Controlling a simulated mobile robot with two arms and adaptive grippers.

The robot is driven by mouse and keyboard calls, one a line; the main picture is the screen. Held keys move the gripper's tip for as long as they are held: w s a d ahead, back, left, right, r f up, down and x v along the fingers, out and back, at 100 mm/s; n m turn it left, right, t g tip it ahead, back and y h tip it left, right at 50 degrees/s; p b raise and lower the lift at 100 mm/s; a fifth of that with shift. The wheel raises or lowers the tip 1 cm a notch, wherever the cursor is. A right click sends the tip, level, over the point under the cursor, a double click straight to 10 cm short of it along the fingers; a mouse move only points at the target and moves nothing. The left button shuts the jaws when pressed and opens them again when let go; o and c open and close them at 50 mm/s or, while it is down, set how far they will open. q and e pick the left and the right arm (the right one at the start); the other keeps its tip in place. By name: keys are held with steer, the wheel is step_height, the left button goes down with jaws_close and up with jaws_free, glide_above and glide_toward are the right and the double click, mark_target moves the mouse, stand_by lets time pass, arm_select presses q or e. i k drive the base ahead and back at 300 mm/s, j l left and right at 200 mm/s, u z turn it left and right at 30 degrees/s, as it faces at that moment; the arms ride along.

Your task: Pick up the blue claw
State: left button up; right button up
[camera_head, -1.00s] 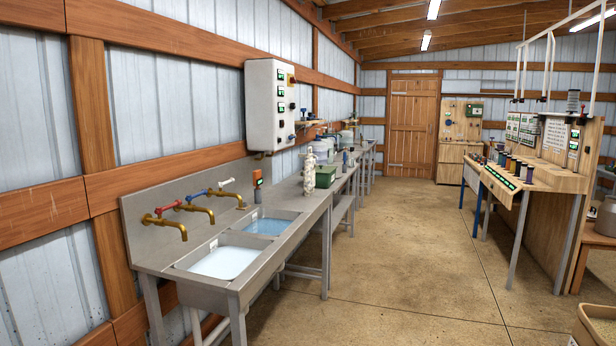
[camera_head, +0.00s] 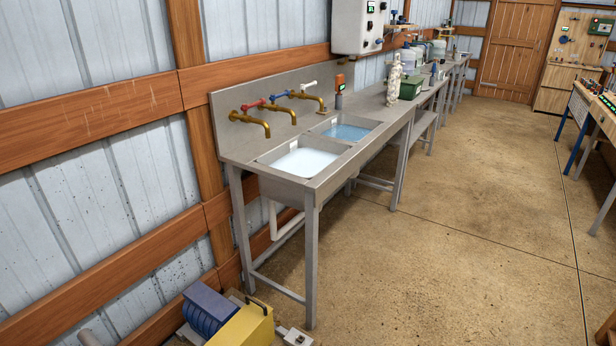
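I cannot make out a blue claw in this view. A blue ribbed thing (camera_head: 207,311) sits low on the floor at the bottom left, against a yellow block (camera_head: 243,328); it looks like part of a machine, and the picture's lower edge cuts it off. Neither of my grippers shows in the head view.
A grey metal sink bench (camera_head: 312,196) runs along the left wall, with two basins, several brass taps (camera_head: 252,121) and a green box (camera_head: 411,87). A workbench (camera_head: 603,112) is cut off at the right. The concrete floor (camera_head: 470,230) between is clear.

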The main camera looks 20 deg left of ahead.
mark_target(395, 72)
steer(key=i+l+z, duration=0.1)
steer(key=i+z, duration=0.25)
steer(key=i, duration=0.45)
steer(key=i+z, duration=0.1)
steer(key=i, duration=2.1)
